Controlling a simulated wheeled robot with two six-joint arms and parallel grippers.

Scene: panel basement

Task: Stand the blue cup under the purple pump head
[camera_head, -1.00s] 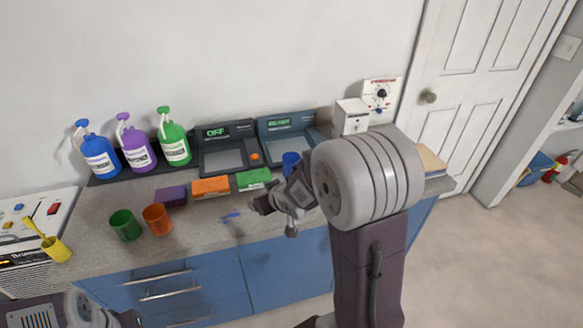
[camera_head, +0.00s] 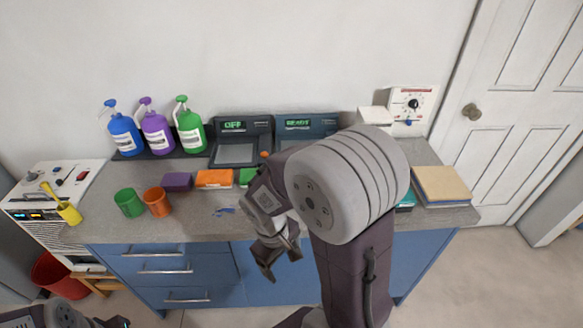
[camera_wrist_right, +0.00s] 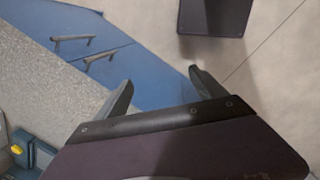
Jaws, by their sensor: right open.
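The purple bottle (camera_head: 157,135) with its purple pump head (camera_head: 146,103) stands at the back left of the counter, between a blue and a green bottle. The blue cup does not show now; my right arm covers the part of the counter where it stood. My right gripper (camera_head: 281,262) is open and empty, in front of the counter's front edge and pointing down. In the right wrist view its open fingers (camera_wrist_right: 160,78) have only floor and the blue cabinet behind them. Of my left arm only a piece shows at the bottom left; its jaws cannot be made out.
A green cup (camera_head: 129,203) and an orange cup (camera_head: 157,201) stand in front of the bottles. Purple (camera_head: 178,182) and orange (camera_head: 213,179) blocks lie to their right.

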